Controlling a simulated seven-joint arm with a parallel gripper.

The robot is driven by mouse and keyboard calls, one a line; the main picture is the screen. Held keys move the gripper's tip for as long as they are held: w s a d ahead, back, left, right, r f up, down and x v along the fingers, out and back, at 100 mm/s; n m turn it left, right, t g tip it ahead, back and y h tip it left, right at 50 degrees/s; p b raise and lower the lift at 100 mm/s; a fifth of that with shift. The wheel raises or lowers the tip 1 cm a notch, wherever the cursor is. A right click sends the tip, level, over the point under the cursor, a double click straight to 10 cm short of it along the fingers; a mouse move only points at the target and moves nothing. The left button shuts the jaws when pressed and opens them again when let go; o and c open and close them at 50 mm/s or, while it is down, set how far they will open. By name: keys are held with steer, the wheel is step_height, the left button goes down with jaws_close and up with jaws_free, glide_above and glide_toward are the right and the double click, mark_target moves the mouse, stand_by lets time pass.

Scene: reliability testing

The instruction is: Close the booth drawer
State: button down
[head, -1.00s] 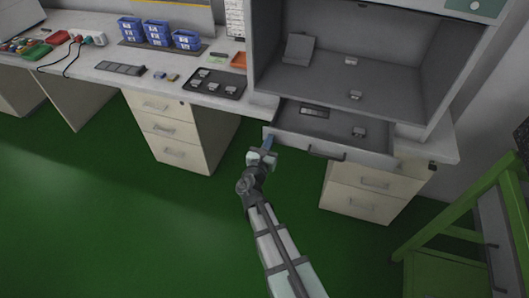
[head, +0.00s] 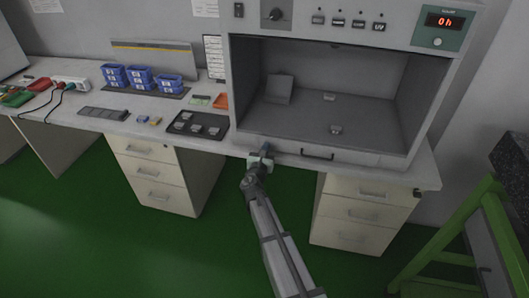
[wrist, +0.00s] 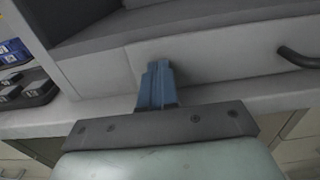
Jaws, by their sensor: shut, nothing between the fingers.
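The booth drawer (head: 350,159) is the light grey front panel under the booth's opening, with a dark bar handle (head: 317,156). In the head view its front sits flush under the booth and its inside is hidden. In the wrist view the drawer front (wrist: 215,55) fills the upper middle, with the handle (wrist: 299,58) at the right. My gripper (head: 265,149) is at the left part of the drawer front, left of the handle. Its blue fingers (wrist: 157,84) are together and empty, with the tips at or very near the panel; contact cannot be told exactly.
The booth (head: 330,60) stands on the grey bench, with small parts inside. Bench drawers (head: 357,212) stand below right. A green frame (head: 455,240) is at the far right.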

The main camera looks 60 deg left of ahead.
steer(key=shift+w+a+r, duration=0.15)
steer(key=shift+w+a, duration=0.25)
steer(key=shift+s+d, duration=0.1)
steer(key=v, duration=1.4)
steer(key=shift+s+d, duration=0.3)
